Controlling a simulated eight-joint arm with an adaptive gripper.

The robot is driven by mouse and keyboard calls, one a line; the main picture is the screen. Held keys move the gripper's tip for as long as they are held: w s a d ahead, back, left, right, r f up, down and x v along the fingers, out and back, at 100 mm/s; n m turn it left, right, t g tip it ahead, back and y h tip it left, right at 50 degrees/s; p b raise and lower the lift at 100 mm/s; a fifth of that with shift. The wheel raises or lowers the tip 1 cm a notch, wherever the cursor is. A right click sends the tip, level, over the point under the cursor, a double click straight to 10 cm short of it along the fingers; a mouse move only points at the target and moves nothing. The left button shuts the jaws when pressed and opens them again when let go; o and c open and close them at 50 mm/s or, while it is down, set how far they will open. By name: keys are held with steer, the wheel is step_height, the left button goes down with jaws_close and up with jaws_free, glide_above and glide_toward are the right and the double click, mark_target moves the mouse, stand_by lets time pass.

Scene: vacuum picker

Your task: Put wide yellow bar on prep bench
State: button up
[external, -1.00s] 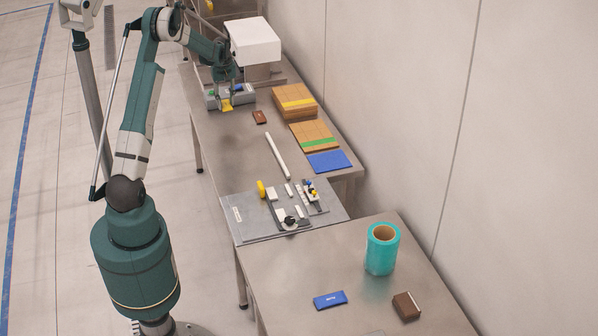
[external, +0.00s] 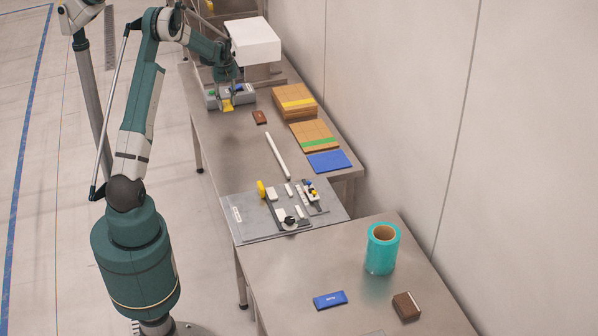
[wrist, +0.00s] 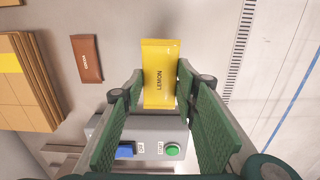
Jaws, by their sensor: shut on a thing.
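The wide yellow bar (external: 227,106), marked LEMON, shows clearly in the wrist view (wrist: 159,70). My gripper (wrist: 160,80) has its green fingers on both sides of the bar and is shut on it. In the external view my gripper (external: 227,97) is at the far end of the long steel bench (external: 230,150), beside a grey control box (external: 244,95). I cannot tell whether the bar touches the bench. A second steel bench (external: 290,270) stands in the foreground. The frames do not show which one is the prep bench.
A brown bar (external: 260,117) lies near the control box. Stacked cardboard (external: 294,102), a white rod (external: 277,155) and a fixture plate (external: 250,220) are on the long bench. The near bench holds a blue packet (external: 330,300), a teal roll (external: 382,250) and a brown block (external: 406,305).

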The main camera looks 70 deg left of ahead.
steer(key=w+d+r+m, duration=0.1)
steer(key=w+d+m, duration=0.1)
steer(key=w+d, duration=1)
steer(key=w+d+r+m+b, duration=0.1)
steer(key=w+d+m, duration=0.15)
steer(key=d, duration=1.15)
steer(key=w+d+m, duration=0.2)
steer(key=w+d, duration=0.1)
steer(key=d, duration=1.1)
steer(key=w+d+r+m+b, duration=0.1)
steer(key=w+d+m, duration=0.15)
steer(key=d, duration=1.15)
steer(key=s+d+m, duration=0.2)
steer(key=s+d, duration=0.1)
steer(key=d, duration=1)
steer(key=s+d+m, duration=0.2)
steer(key=s+d, duration=0.1)
steer(key=d, duration=1)
steer(key=s+d+m+b, duration=0.1)
steer(key=s+d+m, duration=0.4)
steer(key=s+d, duration=1.1)
steer(key=shift+d+f, duration=0.35)
steer(key=shift+d, duration=1.25)
steer(key=shift+f, duration=0.1)
steer(key=shift+f+b, duration=0.75)
steer(key=shift+f, duration=2.1)
